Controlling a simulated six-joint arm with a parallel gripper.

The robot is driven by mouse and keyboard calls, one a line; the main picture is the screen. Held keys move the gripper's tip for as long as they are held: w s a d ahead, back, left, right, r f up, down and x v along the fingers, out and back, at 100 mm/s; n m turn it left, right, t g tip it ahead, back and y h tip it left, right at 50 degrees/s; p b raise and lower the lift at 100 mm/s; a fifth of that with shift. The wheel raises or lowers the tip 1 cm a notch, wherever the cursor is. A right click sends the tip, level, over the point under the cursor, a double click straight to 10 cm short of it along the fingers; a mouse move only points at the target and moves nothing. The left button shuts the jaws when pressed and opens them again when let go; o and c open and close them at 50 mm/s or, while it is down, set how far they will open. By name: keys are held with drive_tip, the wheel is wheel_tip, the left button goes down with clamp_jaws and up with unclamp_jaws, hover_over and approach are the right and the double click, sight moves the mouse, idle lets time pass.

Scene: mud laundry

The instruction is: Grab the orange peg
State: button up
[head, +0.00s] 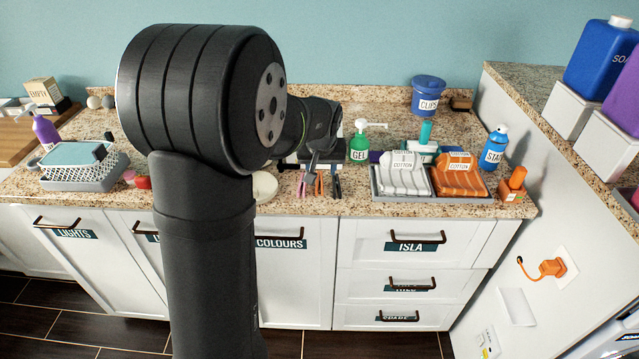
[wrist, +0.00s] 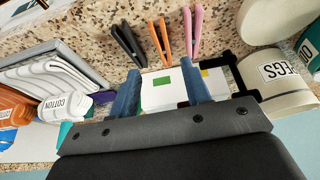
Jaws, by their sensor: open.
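The orange peg (wrist: 160,42) lies on the speckled counter as the middle one of three pegs. A black peg (wrist: 128,46) is to its left and a pink peg (wrist: 193,32) to its right in the wrist view. In the head view the orange peg (head: 319,185) lies near the counter's front edge. My gripper (wrist: 160,67) is open, with blue fingers apart and nothing held. In the wrist view the orange peg shows just beyond the fingertips, roughly in line with the gap. My gripper (head: 311,166) is partly hidden by my arm in the head view.
A white box with a green patch (wrist: 165,88) shows between the fingers. A pegs container (wrist: 280,78) is at right in the wrist view. In the head view, a green gel bottle (head: 359,149) and a grey tray (head: 404,199) with cotton packs stand right of the pegs.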

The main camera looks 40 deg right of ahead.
sight(320, 181)
drive_tip(key=shift+w+x, duration=0.15)
drive_tip(key=shift+x, duration=1.7)
drive_tip(key=shift+w+x, duration=0.2)
drive_tip(key=shift+x, duration=1.65)
drive_tip(key=shift+r, duration=0.15)
clamp_jaws()
drive_tip(key=shift+r, duration=0.1)
